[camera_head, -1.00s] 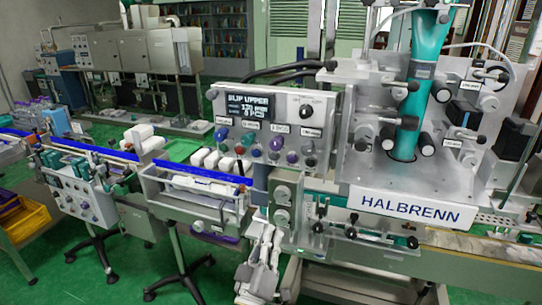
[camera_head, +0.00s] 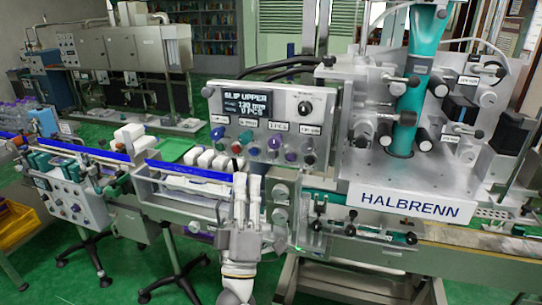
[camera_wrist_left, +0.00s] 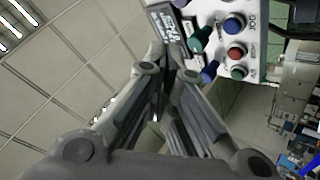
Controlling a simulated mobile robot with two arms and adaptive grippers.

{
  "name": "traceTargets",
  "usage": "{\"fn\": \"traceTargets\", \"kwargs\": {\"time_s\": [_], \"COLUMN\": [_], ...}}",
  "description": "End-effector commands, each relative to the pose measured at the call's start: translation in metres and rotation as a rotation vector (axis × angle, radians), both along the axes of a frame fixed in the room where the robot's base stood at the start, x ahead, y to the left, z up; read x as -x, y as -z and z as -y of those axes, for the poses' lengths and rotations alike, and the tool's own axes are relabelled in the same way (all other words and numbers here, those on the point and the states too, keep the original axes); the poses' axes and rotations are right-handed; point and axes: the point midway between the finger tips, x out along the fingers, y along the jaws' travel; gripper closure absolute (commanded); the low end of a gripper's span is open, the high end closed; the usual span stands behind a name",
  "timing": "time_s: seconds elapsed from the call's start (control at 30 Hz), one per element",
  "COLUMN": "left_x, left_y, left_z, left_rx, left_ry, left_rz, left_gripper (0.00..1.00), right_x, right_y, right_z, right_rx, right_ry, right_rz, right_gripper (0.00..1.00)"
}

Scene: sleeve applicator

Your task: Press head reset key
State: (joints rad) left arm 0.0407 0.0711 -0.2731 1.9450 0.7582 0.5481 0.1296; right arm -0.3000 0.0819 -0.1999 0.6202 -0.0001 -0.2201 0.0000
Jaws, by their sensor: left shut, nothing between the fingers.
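The grey control panel (camera_head: 266,110) of the labelling machine carries a lit display (camera_head: 246,105) reading "SLIP UPPER". Below it are several coloured keys and knobs, among them a teal knob (camera_head: 245,138), a blue one (camera_head: 274,142) and a red one (camera_head: 237,149). The key labels are too small to tell which is head reset. My left gripper (camera_head: 247,180) is shut and empty, pointing up just below the panel's left part. In the left wrist view its fingers (camera_wrist_left: 172,72) converge beside the panel, near a teal knob (camera_wrist_left: 200,40) and a red key (camera_wrist_left: 236,52). My right gripper is not in view.
The HALBRENN machine plate (camera_head: 408,200) stands to the right. A block with grey knobs (camera_head: 280,205) is close right of the fingers.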

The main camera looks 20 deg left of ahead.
Motion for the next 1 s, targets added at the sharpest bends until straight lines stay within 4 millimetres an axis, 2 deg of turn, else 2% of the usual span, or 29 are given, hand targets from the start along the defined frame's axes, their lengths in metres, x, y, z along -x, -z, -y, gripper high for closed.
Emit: {"fn": "traceTargets", "kwargs": {"time_s": [0.6,0.8,1.0], "left_x": [-0.075,-0.085,-0.086], "left_y": [0.002,0.001,0.001], "left_z": [0.002,0.003,0.003], "left_rx": [0.000,-0.001,-0.001], "left_ry": [-0.001,0.000,0.000], "left_rz": [0.000,-0.002,-0.002], "left_gripper": [1.00,1.00,1.00], "right_x": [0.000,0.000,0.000], "right_y": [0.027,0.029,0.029], "right_z": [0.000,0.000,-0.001], "right_rx": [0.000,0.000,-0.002], "right_ry": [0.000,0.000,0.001], "right_rz": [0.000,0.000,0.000], "right_gripper": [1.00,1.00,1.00]}}
